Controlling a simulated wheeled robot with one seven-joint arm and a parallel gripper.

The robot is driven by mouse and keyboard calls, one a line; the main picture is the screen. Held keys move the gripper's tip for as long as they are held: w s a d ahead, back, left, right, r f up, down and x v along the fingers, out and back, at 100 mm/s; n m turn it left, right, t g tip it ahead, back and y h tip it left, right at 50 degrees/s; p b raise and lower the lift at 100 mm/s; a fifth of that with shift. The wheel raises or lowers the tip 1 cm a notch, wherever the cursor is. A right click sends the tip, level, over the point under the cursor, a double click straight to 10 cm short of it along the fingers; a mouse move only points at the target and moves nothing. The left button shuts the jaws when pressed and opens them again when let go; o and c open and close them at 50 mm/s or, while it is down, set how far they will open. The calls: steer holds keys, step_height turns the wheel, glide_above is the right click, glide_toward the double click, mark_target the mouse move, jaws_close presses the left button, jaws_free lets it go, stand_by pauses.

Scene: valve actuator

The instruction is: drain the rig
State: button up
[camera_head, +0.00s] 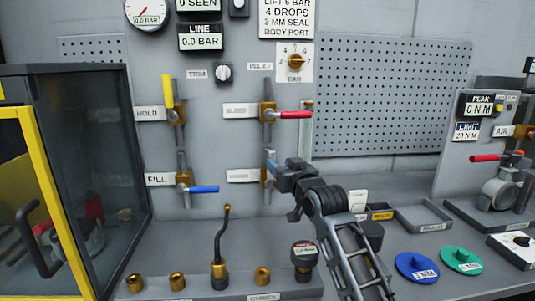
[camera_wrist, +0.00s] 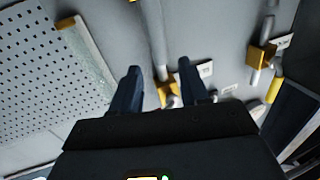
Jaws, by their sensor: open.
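Four valves sit on the grey panel. The HOLD valve has a yellow handle (camera_head: 167,91) pointing up. The FILL valve has a blue handle (camera_head: 203,189) lying level to the right. The upper right valve, whose label looks like BLEED, has a red handle (camera_head: 296,115) lying level to the right. My gripper (camera_head: 271,168) is at the lower right valve, hiding its handle and most of its body. In the wrist view my gripper (camera_wrist: 159,72) is open, with brass valve parts (camera_wrist: 168,92) showing between and beyond its fingers. Contact cannot be told. The LINE display (camera_head: 201,38) reads 0.0 BAR.
A round gauge (camera_head: 147,12) reads 0.0 BAR. A yellow-framed cabinet (camera_head: 140,150) stands at left. Brass fittings (camera_head: 177,282) and an upright bent-rod tool (camera_head: 219,265) stand on the bench below the valves. Blue (camera_head: 417,267) and green (camera_head: 461,260) discs lie at right.

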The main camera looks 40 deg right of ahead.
mark_target(273, 158)
steer(key=shift+p+x, duration=0.8)
steer(key=shift+x, duration=2.95)
steer(key=shift+c, duration=0.4)
jaws_close()
